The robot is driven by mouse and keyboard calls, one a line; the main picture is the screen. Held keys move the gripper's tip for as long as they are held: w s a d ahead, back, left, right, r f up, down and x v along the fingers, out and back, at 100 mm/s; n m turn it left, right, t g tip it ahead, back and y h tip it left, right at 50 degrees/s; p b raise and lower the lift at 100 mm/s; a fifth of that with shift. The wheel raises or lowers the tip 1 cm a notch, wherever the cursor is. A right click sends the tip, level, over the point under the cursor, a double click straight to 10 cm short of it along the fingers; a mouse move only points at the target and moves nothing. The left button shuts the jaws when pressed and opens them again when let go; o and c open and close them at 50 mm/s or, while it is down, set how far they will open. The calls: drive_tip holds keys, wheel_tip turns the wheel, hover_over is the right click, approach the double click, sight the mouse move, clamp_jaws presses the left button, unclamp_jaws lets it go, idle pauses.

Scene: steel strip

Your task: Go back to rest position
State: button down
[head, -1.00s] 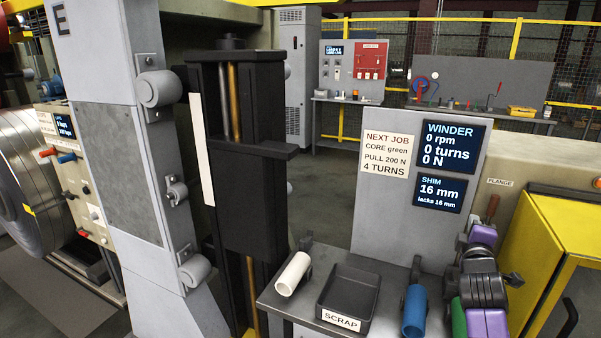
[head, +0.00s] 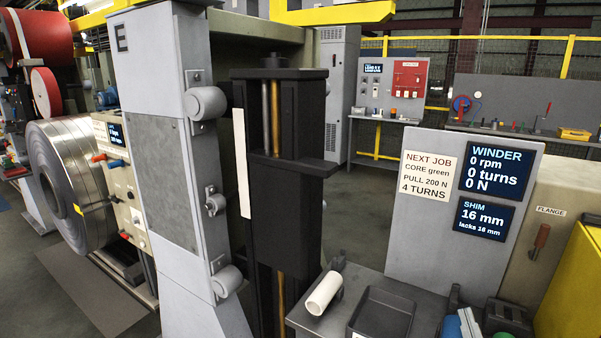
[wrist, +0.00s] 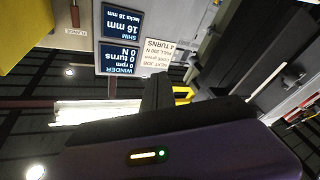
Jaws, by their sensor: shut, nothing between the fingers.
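My gripper (wrist: 165,92) shows in the wrist view as a dark housing with a small lit bar and a green light, with its black fingers shut together and nothing between them. It points toward the panel area, and the wrist picture is upside down. The gripper is not in the head view. It touches nothing that I can see.
The black column (head: 283,200) stands mid-picture beside the grey post (head: 175,150). A white tube (head: 323,293) and a black tray (head: 384,314) are on the bench. The winder panel (head: 462,215) stands behind. A steel coil (head: 75,185) is at left. Floor shows between column and panel.

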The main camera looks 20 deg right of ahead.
drive_tip(key=s+a+f+g+y, duration=0.1)
drive_tip(key=s+a+f+y, duration=0.2)
drive_tip(key=s+a, duration=0.8)
drive_tip(key=s+a+f+g+y, duration=0.2)
drive_tip(key=s+a+f+y, duration=0.2)
drive_tip(key=s+a, duration=0.8)
drive_tip(key=s+y, duration=0.2)
drive_tip(key=s, duration=0.3)
drive_tip(key=shift+a, duration=0.1)
